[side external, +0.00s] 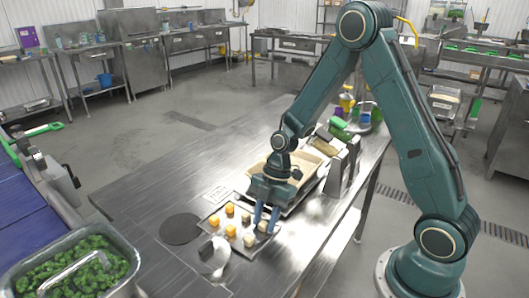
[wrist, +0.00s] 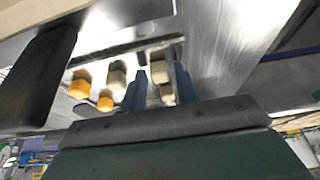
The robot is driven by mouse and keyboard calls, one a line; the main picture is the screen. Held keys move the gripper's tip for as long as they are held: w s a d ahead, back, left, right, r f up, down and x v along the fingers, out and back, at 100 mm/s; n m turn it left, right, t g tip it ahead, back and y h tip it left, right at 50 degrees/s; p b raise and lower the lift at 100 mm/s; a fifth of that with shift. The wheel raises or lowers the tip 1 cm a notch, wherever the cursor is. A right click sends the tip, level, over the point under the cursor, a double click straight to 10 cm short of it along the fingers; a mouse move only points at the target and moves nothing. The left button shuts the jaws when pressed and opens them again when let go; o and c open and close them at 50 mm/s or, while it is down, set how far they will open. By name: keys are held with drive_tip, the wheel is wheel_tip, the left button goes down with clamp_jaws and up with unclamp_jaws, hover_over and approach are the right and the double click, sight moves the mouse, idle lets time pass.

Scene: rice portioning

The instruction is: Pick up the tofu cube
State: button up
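Several small cubes, orange and pale, stand on a light tray (side external: 225,250) at the near part of the steel table. A pale cream cube, which looks like tofu (side external: 262,226), is at the tray's right side by my gripper (side external: 267,218). In the wrist view, my gripper (wrist: 160,88) points at the tray with its two blue fingers apart. Pale cubes (wrist: 158,71) show in the gap between the fingers. I cannot tell whether either finger touches one. Orange cubes (wrist: 105,103) and a tan cube (wrist: 117,78) lie left of the fingers.
A bin of rice (side external: 297,165) stands just behind the tray. Bottles and bowls stand farther back. A tub of greens (side external: 75,270) is at front left. The table's left part is clear.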

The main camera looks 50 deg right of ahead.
sight(265, 221)
clamp_jaws()
drive_tip(key=shift+r, duration=0.2)
idle(0.3)
wheel_tip(265, 221, up, 20)
drive_tip(key=shift+f, duration=0.15)
idle(0.5)
idle(0.4)
